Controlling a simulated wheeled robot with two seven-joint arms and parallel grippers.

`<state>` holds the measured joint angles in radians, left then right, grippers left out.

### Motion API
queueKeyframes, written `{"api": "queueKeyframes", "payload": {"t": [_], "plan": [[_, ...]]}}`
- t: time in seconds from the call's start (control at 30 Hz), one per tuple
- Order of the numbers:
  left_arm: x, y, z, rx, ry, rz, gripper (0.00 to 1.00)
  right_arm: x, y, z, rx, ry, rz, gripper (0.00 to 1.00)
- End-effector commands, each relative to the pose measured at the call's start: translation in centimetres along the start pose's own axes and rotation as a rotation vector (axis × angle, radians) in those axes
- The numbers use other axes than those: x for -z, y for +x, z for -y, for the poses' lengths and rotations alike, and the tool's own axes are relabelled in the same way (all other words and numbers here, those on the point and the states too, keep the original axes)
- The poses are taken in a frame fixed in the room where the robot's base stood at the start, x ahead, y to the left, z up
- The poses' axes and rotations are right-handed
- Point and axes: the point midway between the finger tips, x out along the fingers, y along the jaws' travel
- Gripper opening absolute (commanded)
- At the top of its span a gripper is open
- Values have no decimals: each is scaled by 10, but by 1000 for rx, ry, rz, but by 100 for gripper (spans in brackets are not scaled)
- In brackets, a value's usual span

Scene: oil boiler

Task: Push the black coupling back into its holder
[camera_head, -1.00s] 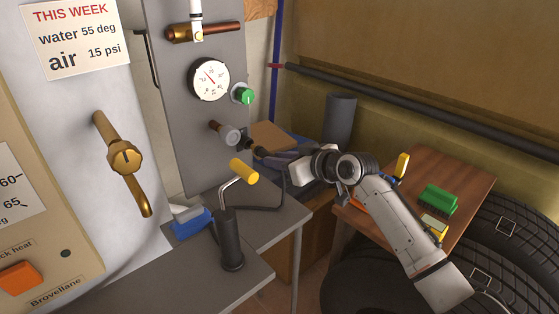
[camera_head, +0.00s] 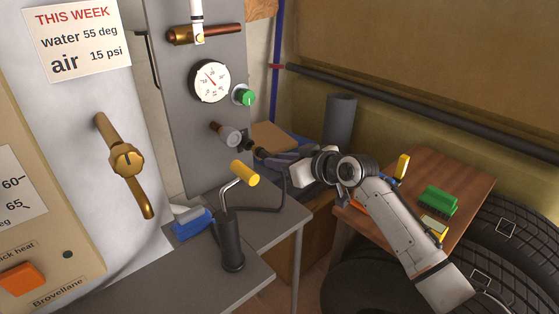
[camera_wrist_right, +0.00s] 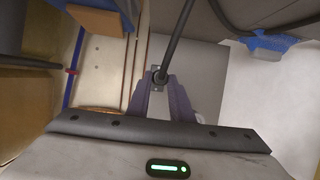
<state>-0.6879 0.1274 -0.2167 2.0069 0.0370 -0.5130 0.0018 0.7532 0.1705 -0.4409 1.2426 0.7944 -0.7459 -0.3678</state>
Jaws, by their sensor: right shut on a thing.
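My right gripper (camera_head: 258,154) reaches in from the right, with its fingertips beside the grey panel. It is shut on the black coupling (camera_head: 247,145), which sits at the fingertips close to the grey, ringed pipe fitting (camera_head: 230,135). I cannot tell from the head view whether they touch. In the right wrist view, the black coupling (camera_wrist_right: 159,76) is between the purple-grey fingertips (camera_wrist_right: 162,88), and a black hose runs up from it. A small plate with screw holes (camera_wrist_right: 155,65), perhaps its holder, shows right behind it. How deep the coupling sits is hidden. My left gripper is out of view.
A hand pump (camera_head: 231,240) with a yellow handle stands on the grey table, with a hose looping behind it. A gauge (camera_head: 210,81) and green knob (camera_head: 243,96) are above. A wooden table (camera_head: 463,187) stands at right.

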Motion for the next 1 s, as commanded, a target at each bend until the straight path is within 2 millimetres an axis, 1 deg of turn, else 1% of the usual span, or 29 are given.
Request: {"api": "queueKeyframes", "payload": {"t": [0.3, 0.53, 1.0], "plan": [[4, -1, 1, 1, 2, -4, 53, 1, 0, 0, 0, 0, 0, 0], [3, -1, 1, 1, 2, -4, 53, 0, 0, 0, 0, 0, -1, 0], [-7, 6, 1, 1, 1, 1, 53, 5, 12, 0, 0, -1, -2, 0]]}}
